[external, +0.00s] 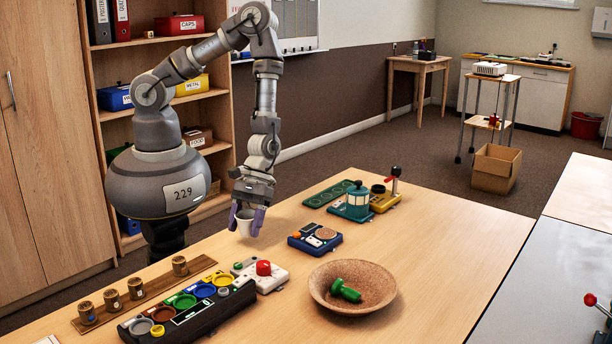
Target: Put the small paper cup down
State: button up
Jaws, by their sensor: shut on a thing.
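The small paper cup (245,223) is pale and looks upright. My gripper (247,217) points down and is shut on the cup, with one purple finger on each side of it. The cup is over the left part of the wooden table (455,215), behind the white box with a red knob. I cannot tell whether the cup's base touches the table or is just above it.
In front are a tray of coloured dishes (187,312) and a cork bowl (319,298) holding a green object. The table's right side is clear.

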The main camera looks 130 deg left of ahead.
jog(key=s+d+r+m+g+p, duration=0.1)
jog(key=s+d+m+g+p, duration=0.15)
jog(key=s+d, duration=0.4)
jog(key=s+d+r+m+g+p, duration=0.1)
jog(key=s+d+r+m+p, duration=0.15)
jog(key=s, duration=0.75)
jog(key=m+b, duration=0.1)
jog(key=b, duration=0.7)
send_over(197, 264)
jog(key=shift+s+f, duration=0.25)
jog(key=shift+f, duration=0.8)
jog(key=f+b, duration=0.2)
jog(key=f, duration=0.1)
jog(key=shift+w+f+b, duration=0.3)
jog(key=shift+f+b, duration=0.1)
jog(key=shift+r, duration=0.1)
jog(key=o, duration=1)
